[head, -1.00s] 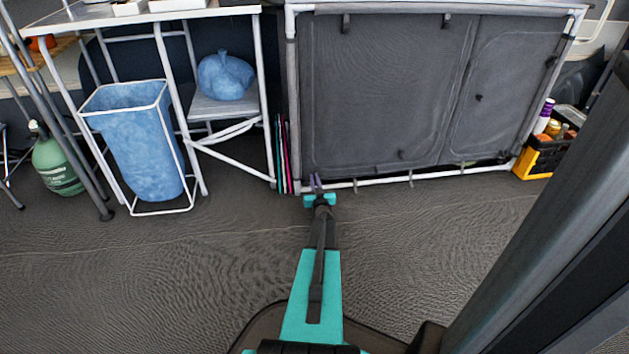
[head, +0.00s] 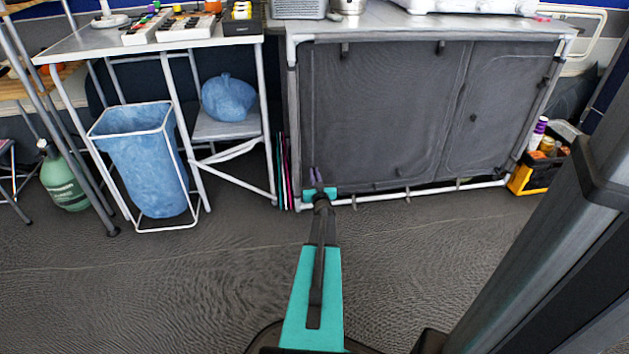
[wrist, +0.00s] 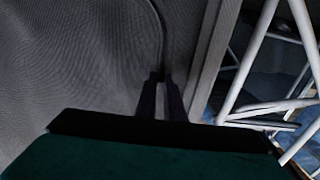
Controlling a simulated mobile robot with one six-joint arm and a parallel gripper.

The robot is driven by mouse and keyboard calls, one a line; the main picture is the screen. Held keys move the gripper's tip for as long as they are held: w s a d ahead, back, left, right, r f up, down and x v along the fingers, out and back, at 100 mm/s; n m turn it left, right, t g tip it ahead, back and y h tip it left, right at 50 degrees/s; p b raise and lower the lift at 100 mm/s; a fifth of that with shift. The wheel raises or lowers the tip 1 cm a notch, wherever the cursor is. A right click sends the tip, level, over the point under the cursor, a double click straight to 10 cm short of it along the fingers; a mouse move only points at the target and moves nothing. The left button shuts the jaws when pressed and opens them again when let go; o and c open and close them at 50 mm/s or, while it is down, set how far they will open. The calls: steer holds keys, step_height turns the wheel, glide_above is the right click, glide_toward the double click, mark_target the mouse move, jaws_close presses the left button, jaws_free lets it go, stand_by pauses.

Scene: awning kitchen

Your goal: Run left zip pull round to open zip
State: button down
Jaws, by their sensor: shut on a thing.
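The grey fabric cabinet (head: 380,110) stands ahead with a metal frame. Its left front panel is closed and flat. My gripper (head: 316,175) is at the panel's lower left corner, just above the bottom rail, with its purple fingers pointing at the fabric. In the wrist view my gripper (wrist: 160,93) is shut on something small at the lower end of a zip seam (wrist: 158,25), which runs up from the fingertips. This fits the left zip pull, but the fingers hide it.
A metal post (head: 288,120) of the cabinet stands close left of my gripper. Left of it are a folding table with a blue bag (head: 228,98) and a blue bin (head: 145,165). A yellow crate (head: 525,180) stands right. The floor in front is clear.

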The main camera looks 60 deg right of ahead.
step_height(320, 180, up, 49)
steer(key=p, duration=3.1)
steer(key=shift+f, duration=0.2)
steer(key=shift+r, duration=0.1)
steer(key=c, duration=2)
jaws_free()
steer(key=shift+o, duration=0.7)
steer(key=shift+s+a, duration=0.1)
steer(key=shift+a, duration=0.05)
steer(key=v, duration=1.3)
steer(key=shift+s, duration=0.15)
steer(key=shift+a, duration=0.15)
